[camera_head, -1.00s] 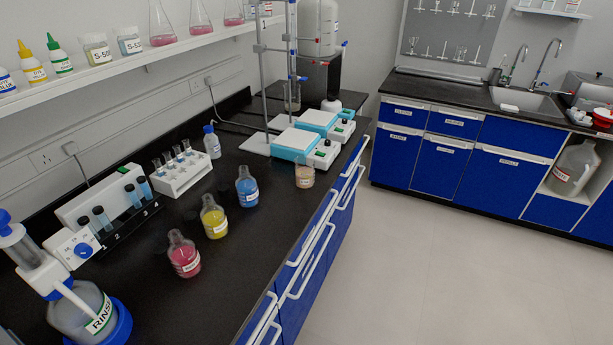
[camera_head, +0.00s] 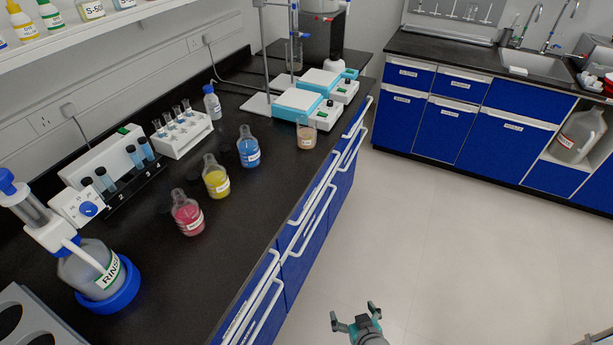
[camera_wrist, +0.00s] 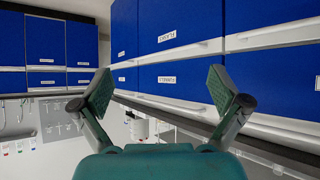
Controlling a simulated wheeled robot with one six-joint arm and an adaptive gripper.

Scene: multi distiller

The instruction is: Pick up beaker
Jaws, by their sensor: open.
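A small glass beaker (camera_head: 306,134) with tan contents and a white label stands upright on the black bench, near its front edge and in front of the stirrer plates. A second clear vessel (camera_head: 294,56), perhaps also a beaker, is at the stand at the back, partly hidden. My gripper (camera_head: 355,316) is low over the floor at the bottom of the head view, apart from the bench and well away from the beaker. Its two fingers are spread with nothing between them, as the wrist view (camera_wrist: 160,95) also shows. The beaker cannot be made out in the wrist view.
Blue (camera_head: 249,152), yellow (camera_head: 216,179) and red (camera_head: 188,215) bottles stand left of the beaker. Two stirrer plates (camera_head: 297,101) and a metal stand (camera_head: 264,60) are behind it. Drawer handles (camera_head: 313,209) jut from the bench front. The floor (camera_head: 430,220) is clear.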

